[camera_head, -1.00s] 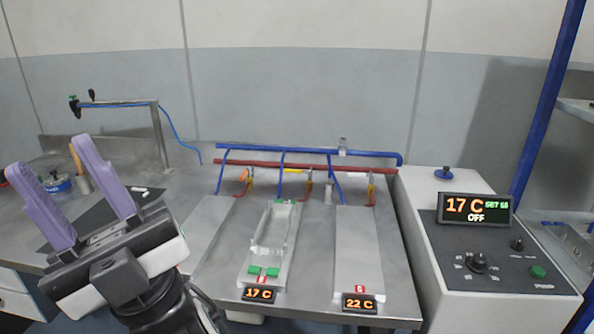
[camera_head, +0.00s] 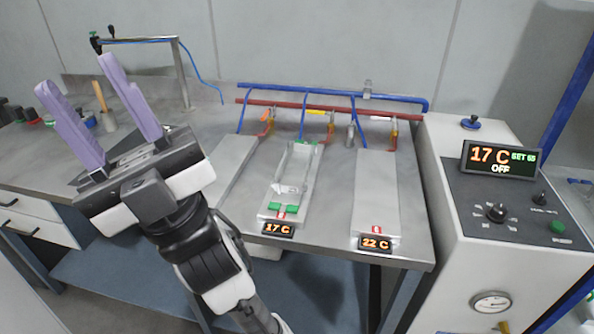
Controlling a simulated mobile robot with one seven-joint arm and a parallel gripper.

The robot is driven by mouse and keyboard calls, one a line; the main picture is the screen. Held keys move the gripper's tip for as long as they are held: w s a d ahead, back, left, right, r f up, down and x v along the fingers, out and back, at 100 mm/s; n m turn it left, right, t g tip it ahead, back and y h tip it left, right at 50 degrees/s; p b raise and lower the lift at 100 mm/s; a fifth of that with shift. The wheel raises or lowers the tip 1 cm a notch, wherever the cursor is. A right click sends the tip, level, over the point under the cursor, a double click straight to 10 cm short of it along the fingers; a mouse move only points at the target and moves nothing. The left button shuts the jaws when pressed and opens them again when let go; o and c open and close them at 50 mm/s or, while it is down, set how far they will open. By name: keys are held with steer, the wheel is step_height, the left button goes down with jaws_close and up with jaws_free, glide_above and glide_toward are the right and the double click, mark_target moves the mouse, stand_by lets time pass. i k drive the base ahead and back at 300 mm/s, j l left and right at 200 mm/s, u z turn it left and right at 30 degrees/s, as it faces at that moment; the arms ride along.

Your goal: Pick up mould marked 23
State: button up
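My gripper (camera_head: 98,75) is raised at the left of the head view, its two purple fingers spread wide with nothing between them. A metal mould-like channel (camera_head: 297,170) with green blocks at both ends lies on the middle plate of the bench. A small red marker sits at its front end, too small to read. I cannot make out a mark 23 on anything. My gripper is apart from this channel, to its left.
The steel bench (camera_head: 330,228) holds a bare plate (camera_head: 377,195) with a 22 C display (camera_head: 375,243). Blue and red pipes (camera_head: 330,112) run behind. A control unit (camera_head: 500,205) stands right. A pipe stand (camera_head: 182,75) and small jars (camera_head: 45,118) are at back left.

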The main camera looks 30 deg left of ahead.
mark_target(296, 166)
steer(key=i+j, duration=0.1)
steer(key=j, duration=0.2)
steer(key=i+j, duration=0.1)
steer(key=j, duration=0.2)
steer(key=i+j, duration=0.25)
steer(key=i, duration=0.25)
steer(key=u, duration=0.05)
